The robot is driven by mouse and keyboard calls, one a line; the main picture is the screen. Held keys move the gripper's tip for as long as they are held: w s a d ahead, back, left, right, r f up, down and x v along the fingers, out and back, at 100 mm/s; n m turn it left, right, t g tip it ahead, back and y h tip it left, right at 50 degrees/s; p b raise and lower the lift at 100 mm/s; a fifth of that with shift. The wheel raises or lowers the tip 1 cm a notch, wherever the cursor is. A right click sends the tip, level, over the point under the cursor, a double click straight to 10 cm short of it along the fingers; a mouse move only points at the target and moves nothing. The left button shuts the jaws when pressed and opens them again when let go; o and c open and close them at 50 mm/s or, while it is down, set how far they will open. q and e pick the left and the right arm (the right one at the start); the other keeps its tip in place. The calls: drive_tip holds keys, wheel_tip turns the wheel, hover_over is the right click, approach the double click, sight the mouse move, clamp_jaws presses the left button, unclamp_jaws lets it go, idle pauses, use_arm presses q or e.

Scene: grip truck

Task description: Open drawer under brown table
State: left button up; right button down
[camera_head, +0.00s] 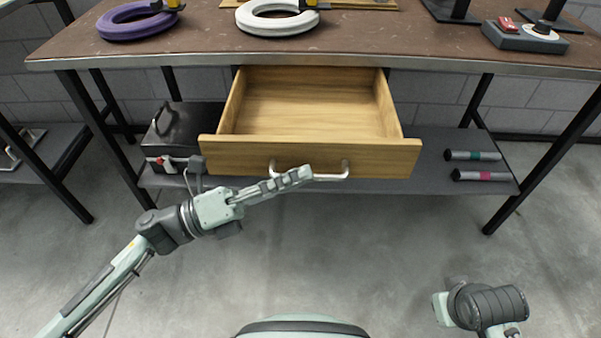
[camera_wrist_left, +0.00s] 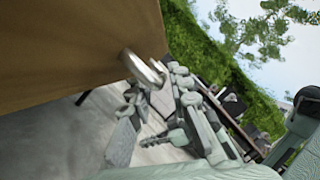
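The brown table (camera_head: 400,36) spans the top of the head view. Its light wooden drawer (camera_head: 310,150) is pulled well out and its inside looks empty. A silver bar handle (camera_head: 330,176) is on the drawer front; it also shows in the left wrist view (camera_wrist_left: 143,70). My left gripper (camera_head: 305,175) is at the left part of the handle, its fingertips close to the bar. In the wrist view its fingers stand apart; whether they touch the handle is unclear. My right gripper (camera_head: 441,308) is low at the right, away from the drawer, its fingers not clearly visible.
A purple ring (camera_head: 125,27) and a white ring (camera_head: 265,24) lie on the table, with a grey control box (camera_head: 525,40) at right. The lower shelf (camera_head: 400,185) holds a dark metal box (camera_head: 185,130) and two dark cylinders (camera_head: 480,175). The floor in front is clear.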

use_arm(q)
drive_tip(key=v, duration=1)
drive_tip(key=shift+a, duration=0.4)
drive_tip(key=shift+s, duration=0.1)
